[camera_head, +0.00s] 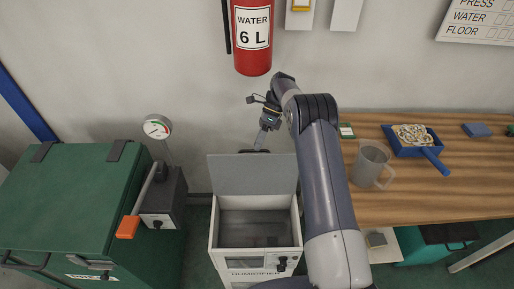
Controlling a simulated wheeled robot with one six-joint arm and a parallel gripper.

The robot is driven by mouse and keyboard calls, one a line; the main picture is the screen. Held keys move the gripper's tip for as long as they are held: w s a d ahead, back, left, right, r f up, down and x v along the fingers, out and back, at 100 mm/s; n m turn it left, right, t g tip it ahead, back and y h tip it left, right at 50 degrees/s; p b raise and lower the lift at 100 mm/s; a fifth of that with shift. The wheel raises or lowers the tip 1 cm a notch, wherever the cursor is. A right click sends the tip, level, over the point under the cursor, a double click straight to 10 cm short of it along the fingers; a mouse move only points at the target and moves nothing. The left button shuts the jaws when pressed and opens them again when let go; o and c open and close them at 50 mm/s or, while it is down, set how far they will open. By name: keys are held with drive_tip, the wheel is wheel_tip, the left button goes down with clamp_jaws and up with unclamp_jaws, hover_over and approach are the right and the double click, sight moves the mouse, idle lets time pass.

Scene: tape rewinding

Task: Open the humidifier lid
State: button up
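The humidifier (215,245) is a white box at the lower middle, with its lettered front facing me and its top open. Its grey lid (240,174) stands raised at the back edge, and the interior shows as a grey, shaded cavity. My arm reaches in from the lower right along the box's right side. My gripper (259,147) is at the top edge of the raised lid, close to the wall. It is small and partly hidden there. I cannot tell whether its fingers are apart, or whether they touch the lid.
A green chest (70,195) with an orange-tipped lever (128,227) and a gauge (157,127) stands left. A wooden table (430,205) at right holds a clear jug (370,165) and a blue dustpan (408,148). A red water extinguisher (252,60) hangs above my gripper.

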drive_tip(key=shift+b+v, duration=0.35)
drive_tip(key=shift+v, duration=2.2)
drive_tip(key=shift+f, duration=0.1)
drive_tip(key=p+x, duration=0.1)
drive_tip(key=x, duration=0.6)
drive_tip(key=shift+s+p, duration=0.15)
drive_tip(key=shift+p, duration=0.2)
drive_tip(key=b+v, duration=0.2)
drive_tip(key=v, duration=0.5)
drive_tip(key=p, duration=0.2)
approach(254, 171)
drive_tip(key=a+f, duration=0.2)
drive_tip(key=shift+a+t, duration=0.3)
drive_tip(key=shift+a, duration=0.05)
